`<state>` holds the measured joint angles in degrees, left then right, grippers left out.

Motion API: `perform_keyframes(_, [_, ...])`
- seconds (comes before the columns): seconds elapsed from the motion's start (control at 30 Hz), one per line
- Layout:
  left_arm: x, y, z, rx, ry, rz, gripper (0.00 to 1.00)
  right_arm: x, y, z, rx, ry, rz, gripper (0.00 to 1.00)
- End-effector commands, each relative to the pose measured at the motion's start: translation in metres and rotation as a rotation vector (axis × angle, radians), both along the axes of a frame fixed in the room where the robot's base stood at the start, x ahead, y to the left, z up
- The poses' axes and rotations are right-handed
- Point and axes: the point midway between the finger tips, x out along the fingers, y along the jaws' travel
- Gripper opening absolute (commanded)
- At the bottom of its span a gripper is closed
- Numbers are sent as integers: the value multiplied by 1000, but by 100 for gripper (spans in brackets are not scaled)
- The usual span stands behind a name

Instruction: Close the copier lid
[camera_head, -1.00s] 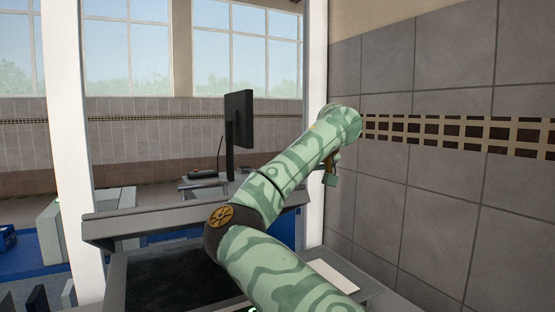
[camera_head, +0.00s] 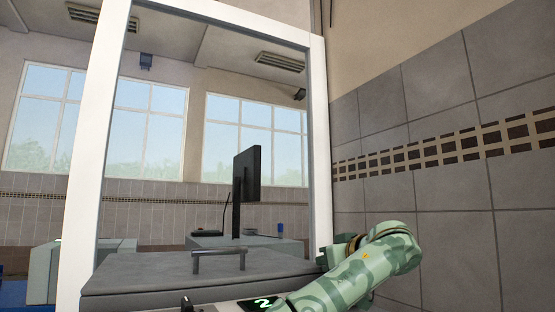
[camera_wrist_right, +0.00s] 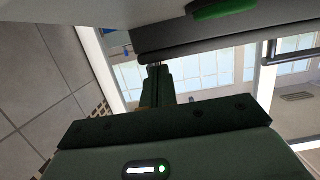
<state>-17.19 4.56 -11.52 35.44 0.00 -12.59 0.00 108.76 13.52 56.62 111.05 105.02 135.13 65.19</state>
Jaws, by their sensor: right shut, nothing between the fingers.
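The copier lid (camera_head: 165,270) is a grey slab with a dark bar handle (camera_head: 219,253) on its top. It lies near level in the head view; the bottom edge of the picture hides most of the copier below, so I cannot tell whether it rests fully down. My right gripper (camera_head: 326,260) is by the lid's right end, its fingers shut and empty. In the right wrist view the lid (camera_wrist_right: 220,35) appears as a dark slab beside the gripper fingers (camera_wrist_right: 156,72); I cannot tell if they touch it. My left gripper is not in view.
A green-lit display (camera_head: 263,303) shows at the copier's front. A white frame (camera_head: 318,150) stands behind, with a monitor (camera_head: 246,185) beyond it. A tiled wall (camera_head: 440,200) limits room on the right.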

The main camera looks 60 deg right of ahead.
Motion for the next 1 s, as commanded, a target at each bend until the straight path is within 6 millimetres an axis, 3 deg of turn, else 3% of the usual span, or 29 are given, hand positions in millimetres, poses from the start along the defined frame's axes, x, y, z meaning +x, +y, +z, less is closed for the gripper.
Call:
perform_keyframes(0.03, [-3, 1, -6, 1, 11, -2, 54, 2, 0, -8, -4, -5, -1, 0])
perform_keyframes(0.37, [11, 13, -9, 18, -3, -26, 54, 1, -2, -14, -7, -18, -4, 0])
perform_keyframes(0.8, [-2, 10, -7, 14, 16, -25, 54, 1, -2, -16, -5, -12, -6, 0])
perform_keyframes(1.0, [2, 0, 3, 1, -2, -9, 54, -19, 8, -6, -5, -21, -7, 0])
